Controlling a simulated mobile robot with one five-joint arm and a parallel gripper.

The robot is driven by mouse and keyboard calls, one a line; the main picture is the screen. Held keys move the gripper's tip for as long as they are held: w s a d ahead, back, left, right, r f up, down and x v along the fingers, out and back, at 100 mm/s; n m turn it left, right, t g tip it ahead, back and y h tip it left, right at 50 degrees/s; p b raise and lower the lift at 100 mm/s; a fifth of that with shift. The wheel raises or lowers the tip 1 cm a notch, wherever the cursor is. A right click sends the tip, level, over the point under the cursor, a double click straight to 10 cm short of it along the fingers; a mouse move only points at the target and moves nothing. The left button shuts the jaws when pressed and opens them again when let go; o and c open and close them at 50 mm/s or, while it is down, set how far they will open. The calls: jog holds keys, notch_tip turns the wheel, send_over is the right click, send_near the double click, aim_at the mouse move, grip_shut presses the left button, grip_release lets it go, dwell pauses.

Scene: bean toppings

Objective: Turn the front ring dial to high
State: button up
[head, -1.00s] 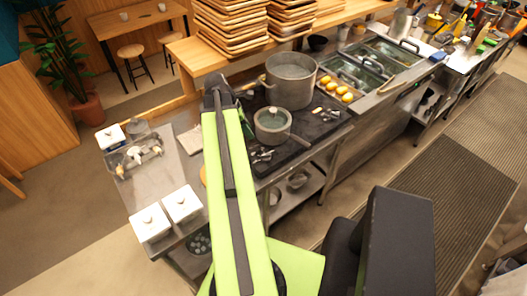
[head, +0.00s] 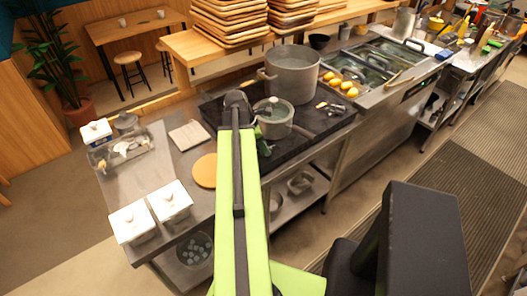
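The dark stove top (head: 305,136) carries a lidded grey saucepan (head: 275,126) toward the front and a large steel pot (head: 292,80) behind it. Small metal dials (head: 330,108) show on the stove's right part. Dials at the stove's front left, by the saucepan, are hidden behind my arm, so their setting cannot be read. My green arm reaches up to the stove's left side. A dark green and black piece, which seems to be the end with my gripper (head: 264,148), shows just below the saucepan, mostly hidden. I cannot tell its fingers or any contact.
A steel counter left of the stove holds white lidded boxes (head: 170,202), a round wooden board (head: 205,171) and a tray of small items (head: 119,151). Stacked wooden trays (head: 230,22) stand behind.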

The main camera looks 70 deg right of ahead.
jog(key=shift+c, duration=0.2)
grip_shut()
jog(key=shift+d+m, duration=0.1)
jog(key=shift+m, duration=0.3)
jog(key=shift+w+d+m+y, duration=0.1)
jog(key=shift+m+y, duration=0.4)
jog(key=shift+m, duration=0.5)
jog(key=m+y, duration=0.1)
jog(key=m, duration=0.2)
jog(key=shift+d+m+g, duration=0.15)
jog(key=shift+m+g, duration=0.15)
jog(key=shift+g, duration=0.1)
jog(key=m+y, duration=0.1)
jog(key=m, duration=0.2)
jog(key=m+y, duration=0.1)
jog(key=m, duration=0.2)
jog(key=shift+d+t+y, duration=0.2)
jog(key=shift+t+y, duration=0.1)
jog(key=shift+o, duration=0.2)
grip_release()
